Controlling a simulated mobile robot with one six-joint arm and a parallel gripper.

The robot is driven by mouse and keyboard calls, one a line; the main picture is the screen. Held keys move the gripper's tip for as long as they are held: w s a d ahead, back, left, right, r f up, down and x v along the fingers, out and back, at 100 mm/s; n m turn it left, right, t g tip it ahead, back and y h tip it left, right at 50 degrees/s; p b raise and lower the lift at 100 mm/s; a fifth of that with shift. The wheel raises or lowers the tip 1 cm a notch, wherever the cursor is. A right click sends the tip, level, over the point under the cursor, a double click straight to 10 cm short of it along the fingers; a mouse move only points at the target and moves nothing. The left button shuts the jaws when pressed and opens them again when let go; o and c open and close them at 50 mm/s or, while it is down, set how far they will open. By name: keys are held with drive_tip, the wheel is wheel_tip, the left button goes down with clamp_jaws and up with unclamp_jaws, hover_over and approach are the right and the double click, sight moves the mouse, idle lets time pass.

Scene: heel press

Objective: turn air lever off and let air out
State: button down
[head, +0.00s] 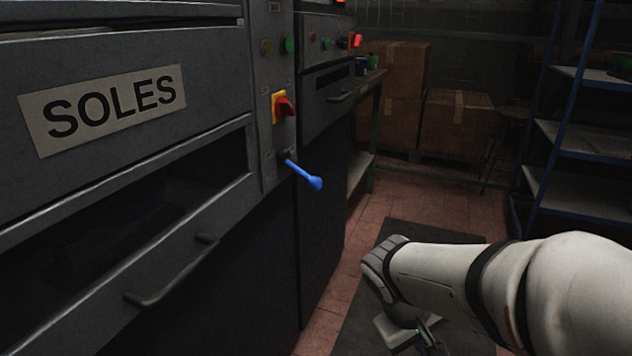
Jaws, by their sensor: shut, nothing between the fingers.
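A blue lever (305,175) with a round knob sticks out from the narrow control panel (270,60) of the grey machine. It slants down to the right. My gripper (432,345) is low at the bottom of the head view, right of the lever and well apart from it. Only part of the gripper shows, cut off by the frame's lower edge. It is shut and holds nothing. Whether air is flowing cannot be seen.
A red rotary switch (284,106) on a yellow plate sits above the lever. A drawer handle (172,275) juts out below the SOLES label (117,108). Cardboard boxes (456,125) and a blue-framed shelf (575,140) stand behind. Tiled floor (440,205) lies open between.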

drive_tip(key=w+r+n+t+h, duration=0.3)
drive_tip(key=w+n, duration=0.1)
drive_tip(key=w, duration=0.2)
drive_tip(key=n+t+y+p, duration=0.2)
drive_tip(key=n+t+y, duration=0.2)
drive_tip(key=n+t, duration=0.85)
approach(302, 172)
wheel_tip(302, 172, down, 4)
drive_tip(key=s, duration=0.2)
drive_tip(key=shift+r, duration=0.2)
drive_tip(key=b+x, duration=0.2)
drive_tip(key=x, duration=0.8)
drive_tip(key=shift+b, duration=0.35)
